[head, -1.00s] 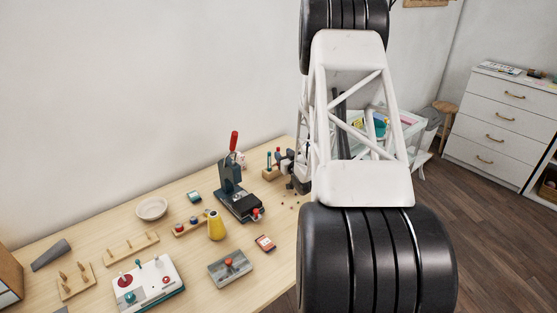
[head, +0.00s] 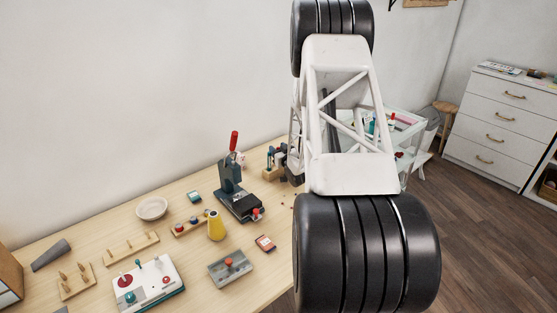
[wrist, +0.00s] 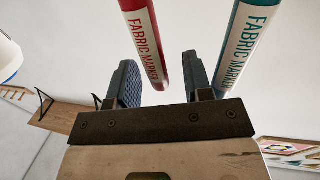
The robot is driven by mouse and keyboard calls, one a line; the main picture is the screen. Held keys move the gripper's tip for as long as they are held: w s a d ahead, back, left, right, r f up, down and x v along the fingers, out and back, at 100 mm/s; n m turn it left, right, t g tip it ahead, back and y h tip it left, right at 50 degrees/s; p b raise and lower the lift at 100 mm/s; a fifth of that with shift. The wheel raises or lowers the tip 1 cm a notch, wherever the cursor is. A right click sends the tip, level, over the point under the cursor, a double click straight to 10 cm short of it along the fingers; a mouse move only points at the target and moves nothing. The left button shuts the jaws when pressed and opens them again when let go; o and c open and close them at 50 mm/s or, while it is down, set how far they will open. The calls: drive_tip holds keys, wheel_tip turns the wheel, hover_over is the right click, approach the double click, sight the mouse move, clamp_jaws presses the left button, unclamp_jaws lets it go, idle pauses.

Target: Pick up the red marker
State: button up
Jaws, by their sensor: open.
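The red marker (wrist: 145,45) has a white "FABRIC MARKER" label and enters from the top of the wrist view. Its near end is in the gap between the two fingers of my gripper (wrist: 157,62). The jaws are open, and I cannot tell whether either finger touches it. A teal marker (wrist: 246,40) with a similar label is outside the right finger. In the head view, a wooden holder (head: 270,174) with a teal upright item stands at the table's far right end. My dark gripper parts (head: 292,172) are beside it, and the red marker cannot be made out there.
A press with a red handle (head: 236,190) stands left of the holder. A white cart (head: 402,125) stands beyond my arm. The table's front middle has clear patches.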

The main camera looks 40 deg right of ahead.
clamp_jaws()
idle(0.3)
drive_tip(key=shift+r, duration=0.2)
wheel_tip(320, 180, up, 18)
drive_tip(key=shift+f, duration=0.15)
idle(0.8)
idle(0.4)
